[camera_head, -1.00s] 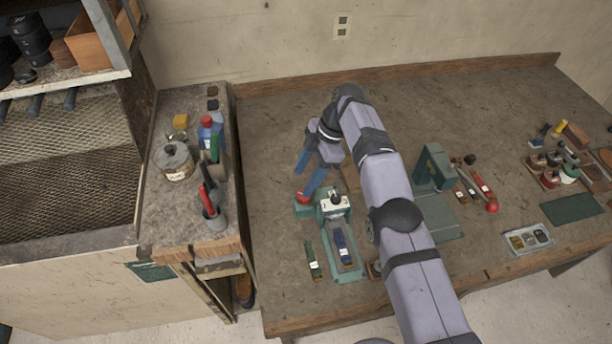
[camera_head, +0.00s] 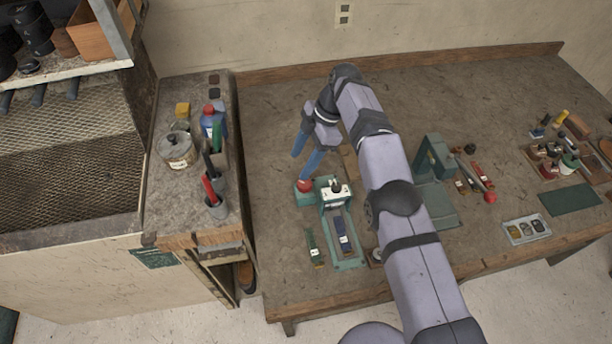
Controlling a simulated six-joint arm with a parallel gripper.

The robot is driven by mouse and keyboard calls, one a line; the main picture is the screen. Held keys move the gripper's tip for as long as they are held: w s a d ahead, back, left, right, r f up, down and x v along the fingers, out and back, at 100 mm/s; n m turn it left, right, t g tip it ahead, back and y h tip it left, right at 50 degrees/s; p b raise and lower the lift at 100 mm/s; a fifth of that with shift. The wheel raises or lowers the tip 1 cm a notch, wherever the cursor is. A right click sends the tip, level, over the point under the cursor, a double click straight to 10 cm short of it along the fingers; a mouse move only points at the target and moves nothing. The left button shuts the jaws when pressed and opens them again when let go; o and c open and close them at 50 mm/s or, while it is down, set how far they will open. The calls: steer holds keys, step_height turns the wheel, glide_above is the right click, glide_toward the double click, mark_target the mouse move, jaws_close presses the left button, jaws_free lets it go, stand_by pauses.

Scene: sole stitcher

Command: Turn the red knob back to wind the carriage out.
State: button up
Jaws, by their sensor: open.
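The red knob (camera_head: 304,186) sits on top of a green block at the left end of the small green stitcher (camera_head: 348,261) on the bench. The carriage (camera_head: 342,236), a dark blue block with a white patch, lies in the stitcher's long green bed, in front of the white-topped head (camera_head: 336,189). My gripper (camera_head: 301,165) has two blue fingers spread apart with nothing between them. It is just above and behind the knob. The lower fingertip is very close to the knob; I cannot tell whether it touches.
A green strip (camera_head: 315,246) lies left of the stitcher bed. A larger green press (camera_head: 434,165) with a red-ended lever stands to the right, partly behind my arm. A side bench at left holds a jar (camera_head: 178,150) and a tool cup (camera_head: 217,208). Bench space left of the knob is clear.

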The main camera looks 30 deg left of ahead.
steer(key=s+a+r+n+t+y+b, duration=0.1)
steer(key=s+a+r+n+t+b, duration=0.1)
steer(key=s+r+b, duration=0.65)
steer(key=m+t+b, duration=0.3)
steer(key=m+t, duration=0.1)
steer(key=m, duration=1.6)
glide_toward(305, 184)
steer(key=shift+p+x, duration=1.05)
steer(key=shift+x, duration=3.15)
steer(key=shift+a, duration=0.1)
